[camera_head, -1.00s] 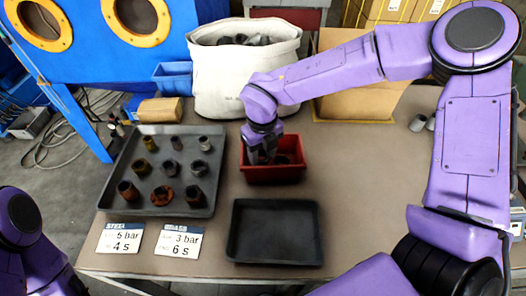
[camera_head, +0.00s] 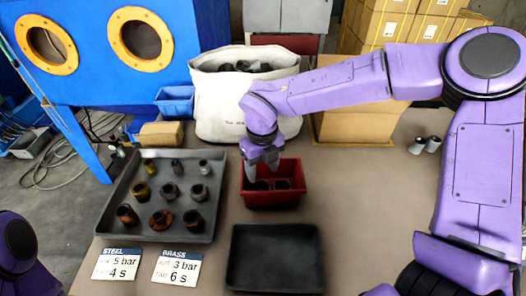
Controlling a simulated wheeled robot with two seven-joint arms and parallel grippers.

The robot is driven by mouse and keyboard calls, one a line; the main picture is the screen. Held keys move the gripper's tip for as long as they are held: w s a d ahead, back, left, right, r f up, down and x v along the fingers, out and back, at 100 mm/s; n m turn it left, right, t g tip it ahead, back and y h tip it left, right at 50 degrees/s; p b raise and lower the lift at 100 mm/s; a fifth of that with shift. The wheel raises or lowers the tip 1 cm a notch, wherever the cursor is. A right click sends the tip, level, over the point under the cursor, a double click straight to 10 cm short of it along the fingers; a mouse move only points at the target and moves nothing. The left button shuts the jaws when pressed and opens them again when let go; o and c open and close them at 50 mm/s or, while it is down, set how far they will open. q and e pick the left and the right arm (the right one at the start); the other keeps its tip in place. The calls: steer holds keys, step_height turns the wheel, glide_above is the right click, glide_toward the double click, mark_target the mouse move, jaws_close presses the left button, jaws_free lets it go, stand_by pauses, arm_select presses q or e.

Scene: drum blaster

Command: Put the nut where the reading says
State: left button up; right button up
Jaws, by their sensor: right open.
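Several nuts and fittings, dark, brassy and rusty, stand in rows on the grey tray (camera_head: 138,228) at the left; a rusty nut (camera_head: 161,219) is in its front row. The red bin (camera_head: 272,200) stands right of that tray and holds dark round pieces (camera_head: 282,185). My right gripper (camera_head: 263,172) is open just above the bin's back left part; I see nothing between its fingers. Two cards lie in front of the tray: the steel card (camera_head: 117,265) reads 5 bar, 4 s, and the brass card (camera_head: 177,268) reads 3 bar, 6 s. My left gripper is out of view.
An empty dark tray (camera_head: 274,258) lies in front of the red bin. A white fabric sack (camera_head: 225,108) and a cardboard box (camera_head: 352,125) stand behind. Two small grey cylinders (camera_head: 424,145) stand at the right. A blue cabinet (camera_head: 90,80) with round orange-rimmed ports is at the back left.

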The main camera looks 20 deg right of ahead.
step_height(320, 180, up, 8)
steer(key=shift+r, duration=0.1)
stand_by(0.4)
